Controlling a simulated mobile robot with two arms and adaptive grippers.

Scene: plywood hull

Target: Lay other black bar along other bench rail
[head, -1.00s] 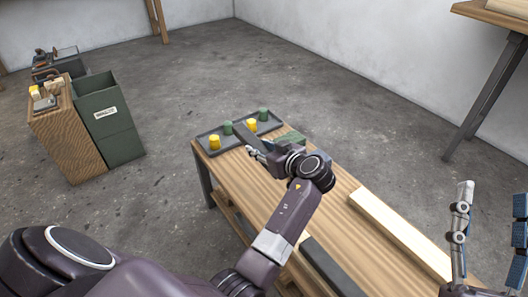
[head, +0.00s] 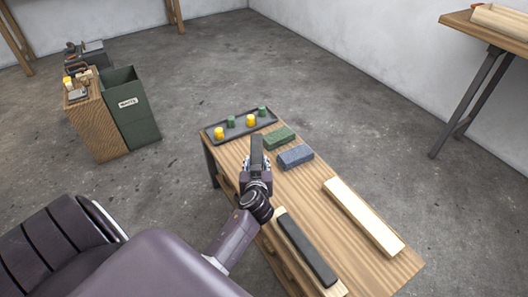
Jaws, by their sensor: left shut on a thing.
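My left gripper (head: 257,180) is shut on a black bar (head: 257,152), which points away from me above the left side of the wooden bench (head: 325,238). Another black bar (head: 306,250) lies along the pale left bench rail (head: 332,290), near the bench's front left edge. The other pale bench rail (head: 362,216) lies on the right side of the bench with nothing on it. My right gripper is out of view.
A dark tray (head: 210,132) with yellow and green cups stands at the bench's far end. A green block (head: 279,138) and a blue block (head: 295,156) lie near it. A green bin (head: 132,120) and wooden cabinet (head: 97,130) stand on the floor at left.

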